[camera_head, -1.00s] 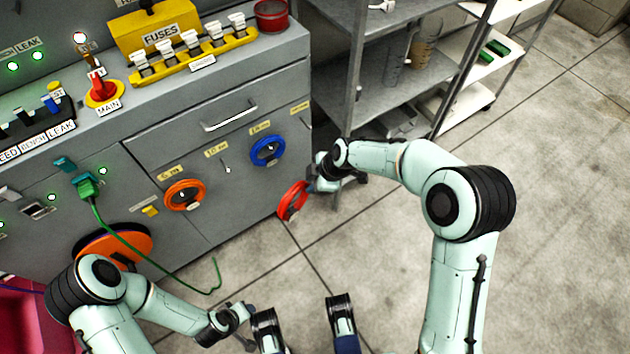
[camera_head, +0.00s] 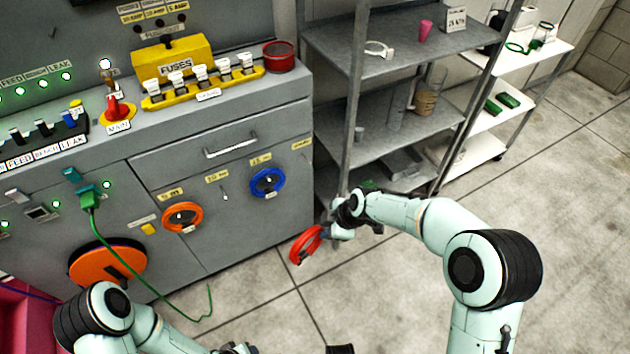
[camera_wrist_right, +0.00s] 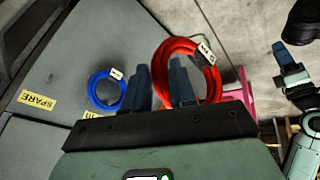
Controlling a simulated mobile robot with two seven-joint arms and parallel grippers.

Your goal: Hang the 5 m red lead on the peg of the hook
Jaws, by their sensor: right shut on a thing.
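The red lead (camera_head: 306,245) is a coiled ring held off the floor in front of the cabinet's right end. My right gripper (camera_head: 336,222) is shut on it. In the right wrist view the red coil (camera_wrist_right: 163,60) stands at the gripper's fingers (camera_wrist_right: 160,84), with a small white tag on it. On the cabinet front, an empty peg (camera_head: 224,195) shows between the hung orange lead (camera_head: 182,217) and the hung blue lead (camera_head: 267,183). The labels are too small to read surely. My left gripper (camera_head: 235,349) is mostly cut off at the bottom edge.
The grey cabinet (camera_head: 240,240) has a drawer handle (camera_head: 230,144) above the pegs. A green cable (camera_head: 115,250) hangs at left, past a large orange disc (camera_head: 85,262). A metal shelf rack (camera_head: 345,150) stands right of the cabinet. The floor in front is clear.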

